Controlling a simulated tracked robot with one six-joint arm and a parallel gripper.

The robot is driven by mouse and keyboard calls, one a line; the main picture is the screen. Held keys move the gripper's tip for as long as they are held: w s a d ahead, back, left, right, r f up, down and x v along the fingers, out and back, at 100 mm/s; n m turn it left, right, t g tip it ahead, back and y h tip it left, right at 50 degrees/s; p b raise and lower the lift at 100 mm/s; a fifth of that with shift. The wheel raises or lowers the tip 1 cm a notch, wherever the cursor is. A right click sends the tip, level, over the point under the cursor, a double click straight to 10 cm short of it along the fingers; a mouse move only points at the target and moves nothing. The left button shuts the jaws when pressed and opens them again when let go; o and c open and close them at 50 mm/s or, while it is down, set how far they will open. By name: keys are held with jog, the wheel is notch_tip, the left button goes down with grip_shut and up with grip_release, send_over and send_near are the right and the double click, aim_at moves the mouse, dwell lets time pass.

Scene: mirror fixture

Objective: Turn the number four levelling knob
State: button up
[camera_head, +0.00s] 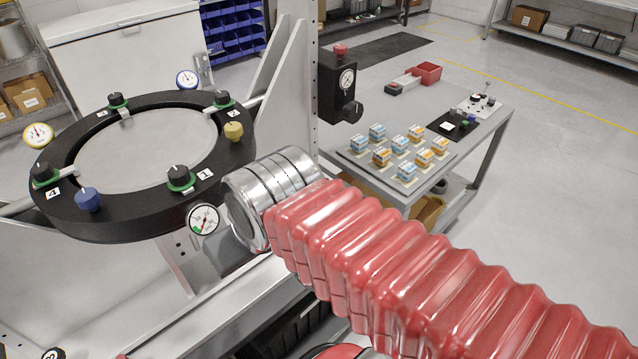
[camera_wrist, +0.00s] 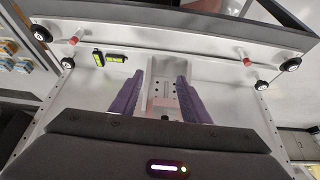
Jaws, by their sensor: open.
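The black mirror ring (camera_head: 125,229) stands at the left in the head view, around a pale round mirror (camera_head: 150,150). The number four knob (camera_head: 45,172) is black with a green base, at the ring's left side, beside a white "4" label (camera_head: 53,194). A blue knob (camera_head: 88,198) sits to its right on the ring. The number one knob (camera_head: 180,177) is at the ring's near right. My gripper (camera_wrist: 158,92) shows in the wrist view as two purple fingers, apart and empty, over a pale frame. It does not show in the head view, and knob four is not recognisable in the wrist view.
A pressure dial (camera_head: 203,219) hangs at the ring's near edge, and a yellow knob (camera_head: 233,131) sits at its right. A grey upright post (camera_head: 296,90) stands right of the ring. A table with small boxes (camera_head: 407,172) is behind. Black-rimmed wheels (camera_wrist: 292,64) flank the pale frame.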

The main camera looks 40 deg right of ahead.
jog(key=shift+o, duration=1.1)
jog(key=w+d+f+m+g, duration=0.1)
jog(key=w+d+m, duration=0.1)
jog(key=d, duration=0.6)
jog(key=w+d+f+m+g+h, duration=0.1)
jog(key=w+d, duration=0.3)
jog(key=d, duration=0.4)
jog(key=shift+w+d+f+m, duration=0.2)
jog(key=shift+d+f+m, duration=0.2)
jog(key=shift+f+m, duration=0.45)
jog(key=w+d+r, duration=0.1)
jog(key=w+d, duration=0.4)
jog(key=d, duration=0.6)
jog(key=shift+w+d+t+h, duration=0.25)
jog(key=shift+d+t+h, duration=0.05)
jog(key=shift+h, duration=0.1)
jog(key=x, duration=1.3)
jog(key=shift+w+f, duration=0.15)
jog(key=shift+f, duration=0.2)
jog(key=shift+d, duration=0.1)
jog(key=c, duration=1.1)
